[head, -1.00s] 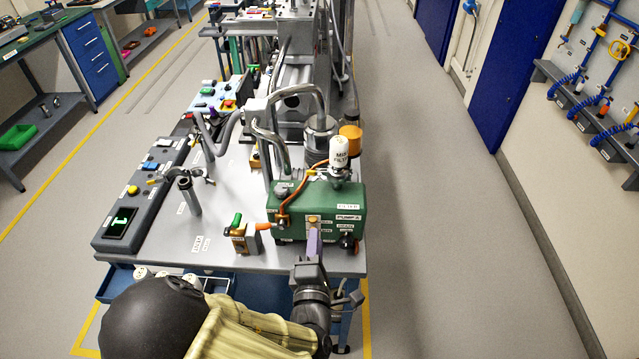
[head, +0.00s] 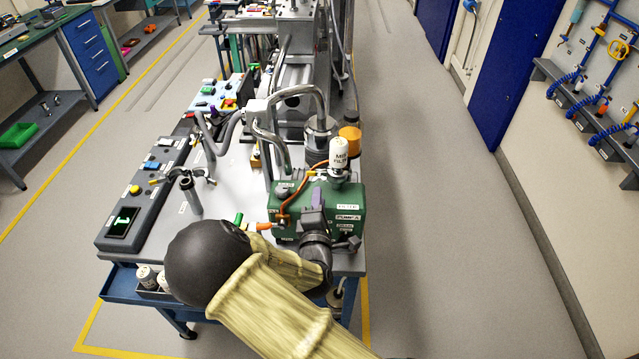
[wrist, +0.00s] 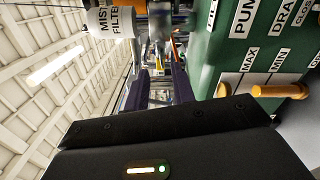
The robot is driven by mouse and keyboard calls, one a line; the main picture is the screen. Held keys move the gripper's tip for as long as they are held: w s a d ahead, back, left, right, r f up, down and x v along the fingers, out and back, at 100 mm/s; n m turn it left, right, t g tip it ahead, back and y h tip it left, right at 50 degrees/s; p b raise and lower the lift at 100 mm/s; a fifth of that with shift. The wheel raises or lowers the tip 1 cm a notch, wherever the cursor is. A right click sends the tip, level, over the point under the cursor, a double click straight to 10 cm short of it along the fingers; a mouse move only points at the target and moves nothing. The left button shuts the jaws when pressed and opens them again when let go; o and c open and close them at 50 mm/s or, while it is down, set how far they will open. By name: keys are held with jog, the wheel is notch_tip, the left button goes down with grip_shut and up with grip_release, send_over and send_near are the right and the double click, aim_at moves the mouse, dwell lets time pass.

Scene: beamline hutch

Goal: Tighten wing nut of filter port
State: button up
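The green pump (head: 347,222) stands at the front right of the bench, with a FILTER label (head: 345,197) on top. The white mist filter (head: 339,158) rises upright from its back. In the wrist view the mist filter (wrist: 110,22) is at the upper left and the pump (wrist: 226,55) at the right. I cannot make out the wing nut clearly in either view. My gripper (head: 317,192) is in front of the pump near its upper edge. In the wrist view its two dark purple fingers (wrist: 158,92) are apart with nothing held between them.
An orange hose (head: 289,202) arches over the pump's left side. Metal pipes (head: 275,145) stand behind it. A clamp stand (head: 190,195) and a control box (head: 128,215) are to the left. The right aisle floor is clear.

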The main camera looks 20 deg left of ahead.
aim_at(319, 178)
jog(key=p+x, duration=0.1)
jog(key=x, duration=0.3)
jog(key=shift+w+a, duration=0.15)
jog(key=shift+w, duration=0.25)
jog(key=shift+c, duration=0.3)
grip_shut()
